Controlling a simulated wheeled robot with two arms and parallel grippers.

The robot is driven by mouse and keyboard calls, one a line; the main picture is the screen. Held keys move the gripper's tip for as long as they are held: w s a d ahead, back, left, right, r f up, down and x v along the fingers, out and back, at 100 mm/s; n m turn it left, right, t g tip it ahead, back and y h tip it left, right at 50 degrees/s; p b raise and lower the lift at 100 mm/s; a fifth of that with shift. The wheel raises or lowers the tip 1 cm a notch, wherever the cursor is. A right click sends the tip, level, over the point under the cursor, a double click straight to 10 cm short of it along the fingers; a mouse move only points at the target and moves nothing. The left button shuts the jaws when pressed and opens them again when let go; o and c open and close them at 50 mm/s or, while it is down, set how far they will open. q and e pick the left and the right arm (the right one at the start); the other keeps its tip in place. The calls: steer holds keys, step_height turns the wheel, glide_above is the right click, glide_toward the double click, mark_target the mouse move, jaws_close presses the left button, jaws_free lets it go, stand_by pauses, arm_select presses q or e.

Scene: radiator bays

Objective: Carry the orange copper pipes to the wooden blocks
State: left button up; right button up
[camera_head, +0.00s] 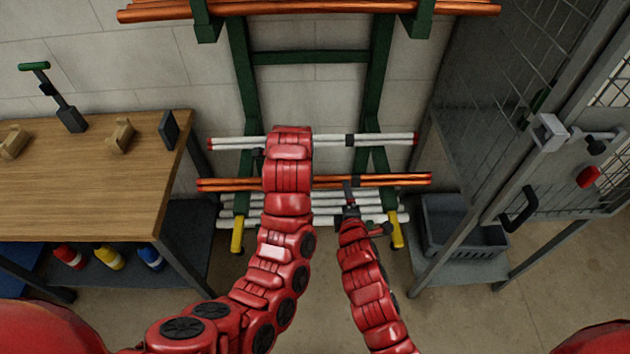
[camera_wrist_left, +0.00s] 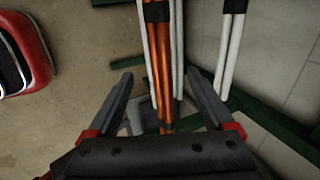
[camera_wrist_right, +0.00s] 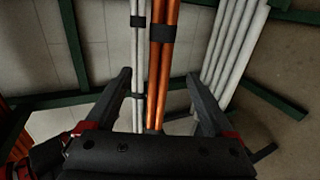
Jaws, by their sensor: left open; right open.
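Two or so orange copper pipes (camera_head: 405,180) lie level across the rack, bound with black bands. In the left wrist view, the pipes (camera_wrist_left: 157,65) run between the spread fingers of my left gripper (camera_wrist_left: 160,100), with white pipes alongside. My left arm hides that gripper in the head view. My right gripper (camera_head: 350,202) is at the pipes, right of the left arm; in its wrist view the pipes (camera_wrist_right: 162,65) run between its open fingers (camera_wrist_right: 160,95). Contact cannot be told. Two wooden blocks (camera_head: 14,142) (camera_head: 121,138) stand on the workbench at left.
More orange pipes (camera_head: 300,10) rest high on the green rack (camera_head: 245,75). White pipes (camera_head: 385,139) lie above and below the lower orange ones. The workbench (camera_head: 80,195) holds a pump-like tool (camera_head: 66,108). A grey bin (camera_head: 460,225) and wire cage (camera_head: 510,120) stand at right.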

mark_target(315, 181)
arm_select(q)
steer(key=x, duration=0.9)
arm_select(e)
steer(key=x, duration=0.9)
arm_select(q)
jaws_close()
arm_select(e)
jaws_close()
arm_select(q)
steer(key=shift+r, duration=0.1)
